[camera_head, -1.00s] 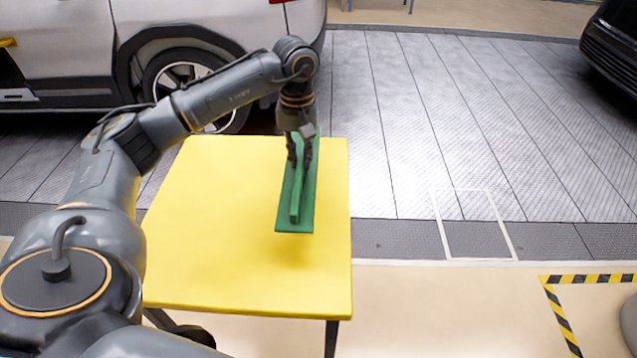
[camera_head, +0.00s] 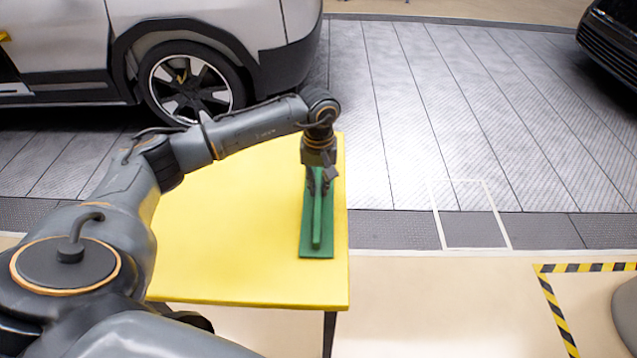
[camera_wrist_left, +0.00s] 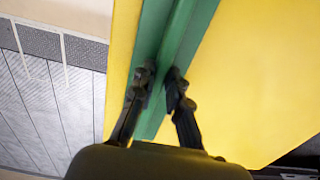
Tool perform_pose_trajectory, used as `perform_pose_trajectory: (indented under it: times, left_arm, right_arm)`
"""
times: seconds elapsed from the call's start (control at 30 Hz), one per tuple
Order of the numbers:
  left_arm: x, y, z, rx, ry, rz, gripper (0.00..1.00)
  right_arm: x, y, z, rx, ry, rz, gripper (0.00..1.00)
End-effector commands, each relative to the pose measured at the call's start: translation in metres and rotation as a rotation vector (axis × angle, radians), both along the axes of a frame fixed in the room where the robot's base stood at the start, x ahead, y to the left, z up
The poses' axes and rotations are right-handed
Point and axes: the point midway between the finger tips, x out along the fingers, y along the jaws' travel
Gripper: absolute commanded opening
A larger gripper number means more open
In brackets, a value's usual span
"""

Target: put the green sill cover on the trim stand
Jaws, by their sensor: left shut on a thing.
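The green sill cover (camera_head: 306,238) is a long flat strip with a raised rib along its middle. In the head view it is over the right side of the yellow-topped table (camera_head: 230,230), long side pointing toward me. My left gripper (camera_head: 319,187) is shut on the rib, near the far part of the cover. The left wrist view shows both fingers (camera_wrist_left: 160,90) on either side of the rib of the sill cover (camera_wrist_left: 172,45). I cannot tell whether the cover touches the tabletop. My right gripper is not in view.
A silver car (camera_head: 200,50) stands behind the table at the left, and a dark car (camera_head: 612,40) is at the far right. Grey floor panels (camera_head: 440,110) lie open between them. Yellow-black tape (camera_head: 560,300) marks the floor at the right.

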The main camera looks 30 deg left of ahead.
Motion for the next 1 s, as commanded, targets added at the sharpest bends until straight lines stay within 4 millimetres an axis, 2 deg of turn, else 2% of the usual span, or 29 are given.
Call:
perform_pose_trajectory:
  times: [0.07, 0.1, 0.2, 0.5, 0.63, 0.77, 1.0]
  left_arm:
    - [0.000, 0.000, -0.002, 0.001, -0.001, 0.000, 0.00]
    - [0.000, 0.000, -0.003, 0.000, 0.000, 0.000, 0.16]
    - [0.000, 0.000, -0.002, 0.000, 0.000, 0.000, 0.37]
    - [0.000, 0.000, -0.001, 0.000, 0.000, 0.000, 0.37]
    - [0.001, 0.000, 0.006, 0.001, -0.003, 0.000, 0.37]
    - [0.001, 0.000, 0.028, 0.001, -0.005, -0.001, 0.37]
    - [0.001, 0.000, 0.080, 0.000, -0.006, 0.001, 0.37]
  right_arm:
    - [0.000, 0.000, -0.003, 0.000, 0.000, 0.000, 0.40]
    - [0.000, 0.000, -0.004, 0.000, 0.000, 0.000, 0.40]
    - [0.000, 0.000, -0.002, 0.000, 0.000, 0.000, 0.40]
    - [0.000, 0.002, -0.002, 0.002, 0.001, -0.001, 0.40]
    - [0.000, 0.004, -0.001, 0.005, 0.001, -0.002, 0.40]
    - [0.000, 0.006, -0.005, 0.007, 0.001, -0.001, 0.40]
    - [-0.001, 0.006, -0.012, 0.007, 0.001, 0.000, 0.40]
